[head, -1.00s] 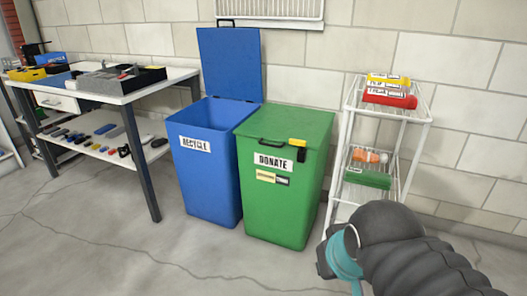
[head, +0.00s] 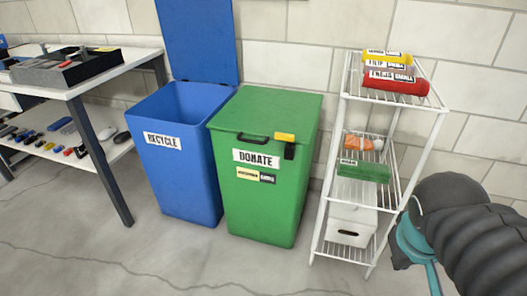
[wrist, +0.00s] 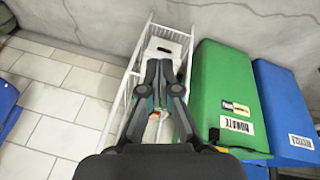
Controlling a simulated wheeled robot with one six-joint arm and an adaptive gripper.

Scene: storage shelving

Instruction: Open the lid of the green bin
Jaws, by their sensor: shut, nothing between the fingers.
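The green bin (head: 262,208) with a DONATE label stands in the middle of the head view. Its green lid (head: 275,108) is down, with a dark handle (head: 252,138) at the front edge and a yellow and black piece (head: 286,142) beside it. In the wrist view the green bin (wrist: 228,75) shows right of my gripper (wrist: 161,64). My gripper is shut and empty, apart from the bin, with the white rack behind it in that view. The fingertips are not seen in the head view.
A blue RECYCLE bin (head: 180,180) with its lid raised stands close on the left. A white wire rack (head: 333,205) holding red, yellow and green items stands close on the right. A workbench (head: 110,70) is at far left. The floor in front is clear.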

